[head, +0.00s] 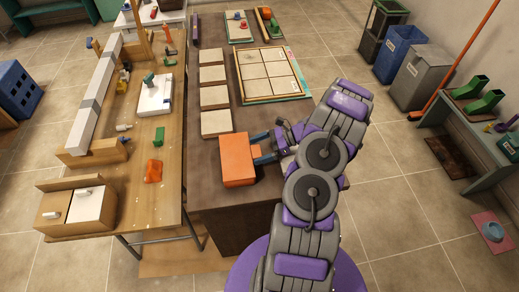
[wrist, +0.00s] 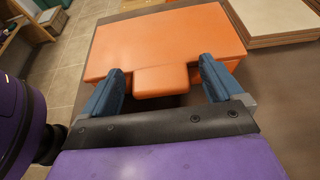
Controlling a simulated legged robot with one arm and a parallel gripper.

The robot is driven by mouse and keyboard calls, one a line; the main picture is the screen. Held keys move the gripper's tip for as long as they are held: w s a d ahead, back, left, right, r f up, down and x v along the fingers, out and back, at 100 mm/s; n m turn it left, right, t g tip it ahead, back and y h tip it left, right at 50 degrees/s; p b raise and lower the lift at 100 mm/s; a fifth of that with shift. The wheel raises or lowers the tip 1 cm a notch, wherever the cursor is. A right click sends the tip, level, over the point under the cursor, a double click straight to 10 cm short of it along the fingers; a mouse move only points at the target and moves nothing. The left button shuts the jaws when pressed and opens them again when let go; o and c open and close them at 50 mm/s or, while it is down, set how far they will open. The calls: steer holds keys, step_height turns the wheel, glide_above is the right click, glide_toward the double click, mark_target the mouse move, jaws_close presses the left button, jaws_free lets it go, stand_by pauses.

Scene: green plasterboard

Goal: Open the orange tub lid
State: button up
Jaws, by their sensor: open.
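The orange tub (head: 237,168) stands on the dark brown worktop near its front left edge. Its flat orange lid (wrist: 165,38) looks closed in the wrist view. A raised orange tab (wrist: 161,81) sticks out from the lid's near side, toward my gripper. My gripper (head: 264,148) comes in from the right in the head view. In the wrist view its two blue fingers (wrist: 158,75) are open, one on each side of the tab, with gaps showing. The fingertips overlap the lid's near edge in the picture; I cannot tell whether they touch it.
Pale square boards (head: 216,123) lie in a row behind the tub. A framed panel (head: 269,74) lies farther back. A wooden bench (head: 165,125) with tools and an orange block stands at the left. Bins (head: 427,75) stand at the far right.

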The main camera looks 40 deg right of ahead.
steer(key=shift+c, duration=0.2)
steer(key=shift+r, duration=0.1)
steer(key=c, duration=1.4)
